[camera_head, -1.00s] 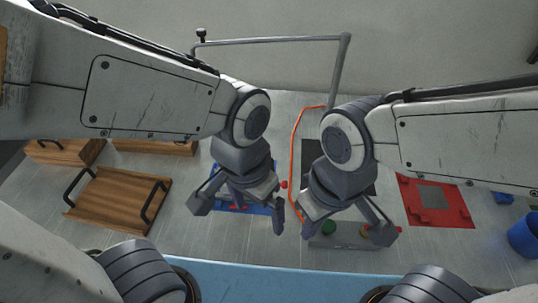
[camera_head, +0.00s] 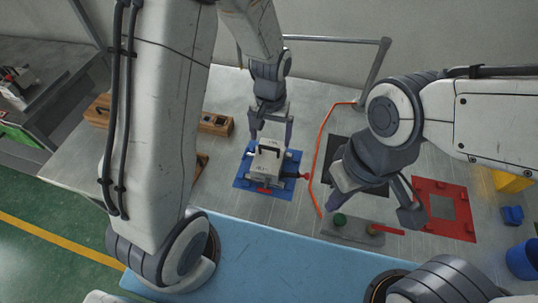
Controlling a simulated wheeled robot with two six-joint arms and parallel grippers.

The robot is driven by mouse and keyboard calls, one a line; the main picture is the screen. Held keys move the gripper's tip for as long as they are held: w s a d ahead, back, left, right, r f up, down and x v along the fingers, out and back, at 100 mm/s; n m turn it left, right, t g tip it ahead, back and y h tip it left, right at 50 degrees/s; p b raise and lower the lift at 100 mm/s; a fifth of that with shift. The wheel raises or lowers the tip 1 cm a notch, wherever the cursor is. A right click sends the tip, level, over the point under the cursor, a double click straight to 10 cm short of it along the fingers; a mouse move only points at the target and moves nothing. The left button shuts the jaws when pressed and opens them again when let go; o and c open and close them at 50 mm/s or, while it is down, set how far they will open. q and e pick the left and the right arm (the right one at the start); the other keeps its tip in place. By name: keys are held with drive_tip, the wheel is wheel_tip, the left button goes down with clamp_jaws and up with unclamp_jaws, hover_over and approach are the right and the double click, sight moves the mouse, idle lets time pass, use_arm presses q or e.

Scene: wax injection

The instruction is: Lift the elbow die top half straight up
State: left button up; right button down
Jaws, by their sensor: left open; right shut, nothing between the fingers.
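The elbow die (camera_head: 266,170) is a grey block with a black handle on its top half (camera_head: 268,157), sitting on a blue mat (camera_head: 242,181). Red parts stick out at its front and right side. The seam between its halves is too small to make out. My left gripper (camera_head: 271,140) is open at the far end of the die, with one finger to each side. I cannot tell whether the fingers touch it.
A red plate (camera_head: 462,223) with a grey square lies at the right. A grey box with a green button (camera_head: 340,219) stands at the table's front. An orange hose (camera_head: 321,135) runs between the mat and dark pad. Wooden blocks (camera_head: 216,124) stand at the left.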

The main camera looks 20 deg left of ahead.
sight(269, 147)
use_arm(q)
drive_tip(key=f, duration=0.2)
drive_tip(key=f+p, duration=0.1)
drive_tip(key=shift+s+a+f, duration=0.1)
drive_tip(key=shift+s+f, duration=0.2)
drive_tip(key=shift+f, duration=0.55)
drive_tip(key=shift+w, duration=0.1)
clamp_jaws()
